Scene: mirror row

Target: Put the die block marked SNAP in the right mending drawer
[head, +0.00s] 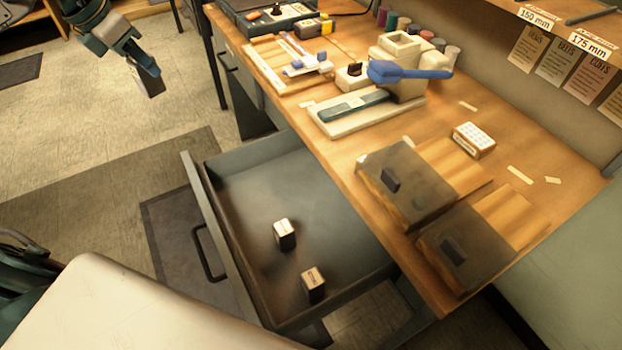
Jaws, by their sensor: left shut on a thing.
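My left gripper (149,70) is at the upper left, over the floor and well away from the bench. It is shut on a small grey-brown block (151,87), which hangs tilted from the jaws; no marking on it can be read. A grey drawer (222,226) stands pulled out from the bench. Two dark blocks with pale tops are inside it: one near the middle (284,240) and one nearer the front corner (313,290). Their markings are too small to read. I cannot see a SNAP mark anywhere. My right gripper is not in view.
The wooden bench (345,165) holds a cream press with a blue lever (410,72), two dark-lidded boxes (405,185), a white labelled block (474,140) and several spools. Another drawer (236,72) is closed. The drawer's far left part is bare.

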